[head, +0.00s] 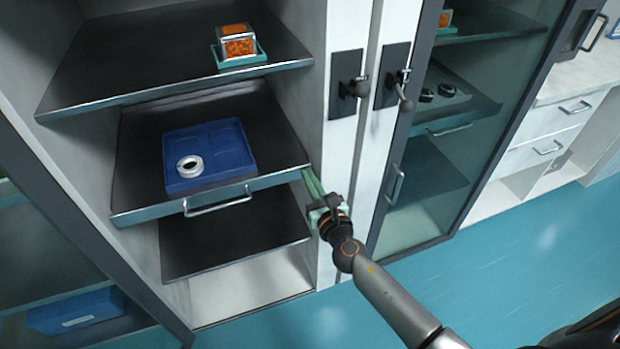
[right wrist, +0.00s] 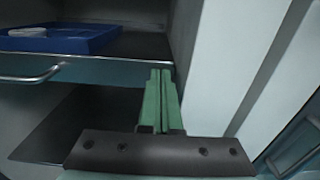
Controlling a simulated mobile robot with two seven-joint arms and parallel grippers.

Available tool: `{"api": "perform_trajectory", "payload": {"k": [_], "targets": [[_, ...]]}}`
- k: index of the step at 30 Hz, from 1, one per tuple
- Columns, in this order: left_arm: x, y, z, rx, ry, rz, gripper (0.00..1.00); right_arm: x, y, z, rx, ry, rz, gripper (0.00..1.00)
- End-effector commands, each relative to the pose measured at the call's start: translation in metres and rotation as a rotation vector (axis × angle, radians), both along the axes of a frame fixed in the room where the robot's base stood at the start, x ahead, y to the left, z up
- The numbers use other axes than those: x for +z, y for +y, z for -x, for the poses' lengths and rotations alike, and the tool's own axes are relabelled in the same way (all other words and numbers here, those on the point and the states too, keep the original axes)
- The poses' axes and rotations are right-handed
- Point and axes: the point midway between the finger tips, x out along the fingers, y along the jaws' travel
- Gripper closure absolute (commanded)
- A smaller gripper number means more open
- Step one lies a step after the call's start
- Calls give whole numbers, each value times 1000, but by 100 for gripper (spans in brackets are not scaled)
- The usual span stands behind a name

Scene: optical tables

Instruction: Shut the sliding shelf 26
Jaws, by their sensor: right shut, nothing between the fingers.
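The sliding shelf (head: 275,181) is a dark board with a pale teal front and a metal handle (head: 218,205), in the open cabinet at left. Its front juts out past the shelf below. I cannot read a number on it. My right gripper (head: 309,175) is shut and empty, its green fingers by the shelf's right front end. My left gripper is not in view.
A blue tray (head: 235,146) with a white ring (head: 189,166) lies on the shelf. An upper shelf (head: 130,75) holds an orange-filled box (head: 237,42). A glass door (head: 425,190) is further right. The teal floor is clear.

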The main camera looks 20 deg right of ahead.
Motion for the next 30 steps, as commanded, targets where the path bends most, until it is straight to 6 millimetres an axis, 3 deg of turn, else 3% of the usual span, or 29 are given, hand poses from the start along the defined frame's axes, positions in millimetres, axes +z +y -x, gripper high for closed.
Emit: {"api": "perform_trajectory", "payload": {"k": [9,19,30], "targets": [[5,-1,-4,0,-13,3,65,0,0,-2,0,-1,0,100],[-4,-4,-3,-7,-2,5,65,-1,0,-43,1,-1,0,100],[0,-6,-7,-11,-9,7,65,2,-1,-49,-1,-4,0,100]]}}
